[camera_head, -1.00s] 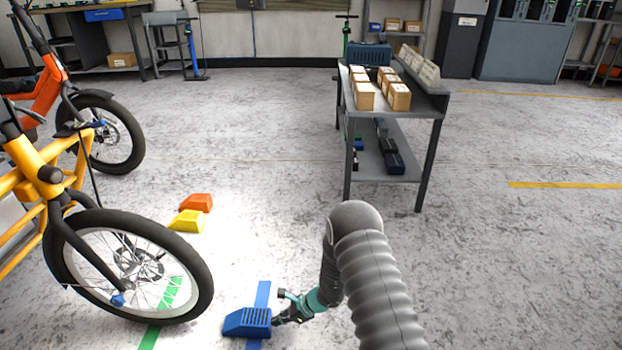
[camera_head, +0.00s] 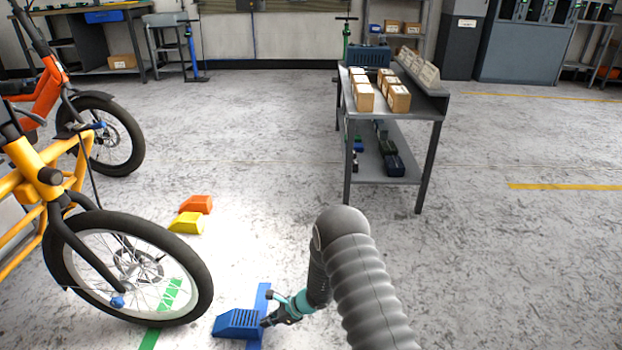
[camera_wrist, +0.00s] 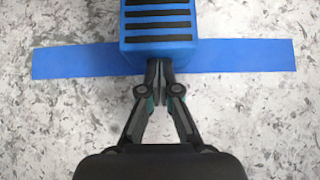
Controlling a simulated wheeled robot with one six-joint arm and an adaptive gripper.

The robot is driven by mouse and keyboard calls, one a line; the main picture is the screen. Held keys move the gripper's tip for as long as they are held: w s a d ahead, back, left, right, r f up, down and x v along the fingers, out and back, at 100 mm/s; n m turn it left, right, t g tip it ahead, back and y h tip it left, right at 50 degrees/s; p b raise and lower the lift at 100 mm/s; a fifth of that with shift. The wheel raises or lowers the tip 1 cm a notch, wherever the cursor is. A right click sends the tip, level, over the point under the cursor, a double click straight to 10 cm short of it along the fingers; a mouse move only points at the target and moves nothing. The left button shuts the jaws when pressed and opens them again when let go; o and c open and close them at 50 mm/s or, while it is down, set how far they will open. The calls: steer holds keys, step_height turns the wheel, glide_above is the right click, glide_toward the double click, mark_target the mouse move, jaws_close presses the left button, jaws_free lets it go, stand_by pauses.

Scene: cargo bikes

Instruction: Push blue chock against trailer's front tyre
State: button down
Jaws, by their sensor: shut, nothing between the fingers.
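The blue chock (camera_head: 237,323) lies on the floor just right of the yellow bike's front tyre (camera_head: 203,278), with a small gap or near contact that I cannot make out clearly. My gripper (camera_head: 267,322) is shut and low at the chock's right end. In the wrist view the closed fingertips (camera_wrist: 159,63) meet the near face of the chock (camera_wrist: 158,25), which has dark ribs on top. The chock sits partly over a blue floor strip (camera_wrist: 240,57). No trailer is recognisable in view.
A yellow chock (camera_head: 186,223) and an orange chock (camera_head: 196,204) lie behind the wheel. A green floor strip (camera_head: 149,338) runs under the tyre. A grey trolley with boxes (camera_head: 420,105) stands farther back. The floor to the right is clear.

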mark_target(249, 318)
steer(key=shift+w+a, duration=0.2)
steer(key=shift+a, duration=4.45)
steer(key=shift+d+f+p+v, duration=0.15)
steer(key=shift+p+v, duration=0.15)
steer(key=shift+v, duration=0.65)
steer(key=shift+d+f+p+v, duration=0.15)
steer(key=shift+p+v, duration=0.1)
steer(key=shift+v, duration=0.75)
steer(key=shift+d+f+p+v, duration=0.15)
steer(key=shift+p+v, duration=0.15)
steer(key=shift+v, duration=0.65)
